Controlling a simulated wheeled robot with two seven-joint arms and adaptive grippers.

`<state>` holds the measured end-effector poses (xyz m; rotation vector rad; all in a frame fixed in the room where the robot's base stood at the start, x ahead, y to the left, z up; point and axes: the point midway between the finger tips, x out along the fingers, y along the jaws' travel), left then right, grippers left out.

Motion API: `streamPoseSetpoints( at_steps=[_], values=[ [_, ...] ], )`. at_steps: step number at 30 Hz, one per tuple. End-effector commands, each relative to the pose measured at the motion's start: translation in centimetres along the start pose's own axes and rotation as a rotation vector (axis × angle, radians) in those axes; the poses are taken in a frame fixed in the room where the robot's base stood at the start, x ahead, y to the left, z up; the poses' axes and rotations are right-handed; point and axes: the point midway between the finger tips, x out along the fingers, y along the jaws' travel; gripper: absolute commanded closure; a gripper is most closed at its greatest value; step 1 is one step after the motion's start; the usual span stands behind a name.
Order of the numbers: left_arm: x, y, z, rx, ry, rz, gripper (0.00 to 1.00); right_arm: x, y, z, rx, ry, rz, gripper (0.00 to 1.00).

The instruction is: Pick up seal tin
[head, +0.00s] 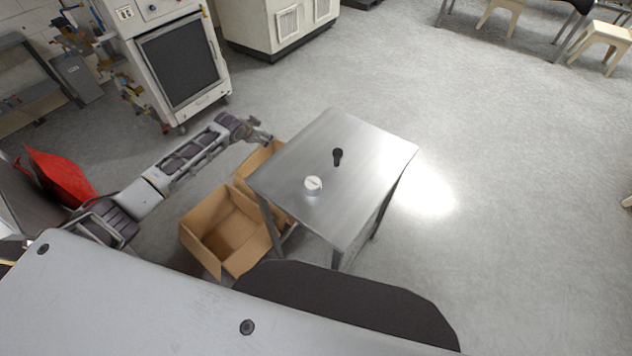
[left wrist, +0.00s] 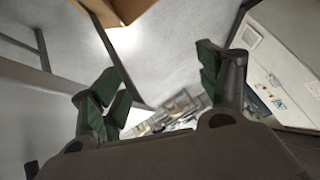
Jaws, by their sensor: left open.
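A small white round tin (head: 313,184), which I take to be the seal tin, stands on the metal table (head: 362,205) near its left front edge in the head view. My left gripper (head: 262,138) is off the table's far left side, apart from the tin. In the left wrist view my left gripper (left wrist: 160,95) is open, with nothing between its dark green fingertips. The tin does not show in the left wrist view. My right gripper is not in view.
A black object (head: 337,156) lies on the table behind the tin. Open cardboard boxes (head: 208,209) sit on the floor beside the table's left side. A white cabinet machine (head: 183,62) stands behind my left arm. The floor right of the table is clear.

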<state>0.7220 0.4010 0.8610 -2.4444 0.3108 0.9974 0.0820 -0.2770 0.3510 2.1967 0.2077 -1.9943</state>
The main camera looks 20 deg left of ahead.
Motion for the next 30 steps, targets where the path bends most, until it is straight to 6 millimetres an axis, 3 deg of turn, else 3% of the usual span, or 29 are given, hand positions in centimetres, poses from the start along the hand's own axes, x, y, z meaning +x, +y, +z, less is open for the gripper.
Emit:
streamPoseSetpoints(
  at_steps=[8,14,22,30],
  values=[
    [-2.6,2.0,-2.9,0.042,-0.008,0.078,0.25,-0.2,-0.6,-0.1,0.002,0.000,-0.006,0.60],
    [-5.4,5.1,-4.8,0.093,-0.028,0.176,0.25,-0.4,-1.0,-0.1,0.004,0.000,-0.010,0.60],
    [-12.2,12.2,-6.8,0.239,-0.085,0.401,0.25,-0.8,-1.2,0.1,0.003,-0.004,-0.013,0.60],
    [-19.8,18.7,-6.2,0.417,-0.150,0.622,0.25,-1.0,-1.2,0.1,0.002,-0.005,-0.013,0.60]
  ],
)
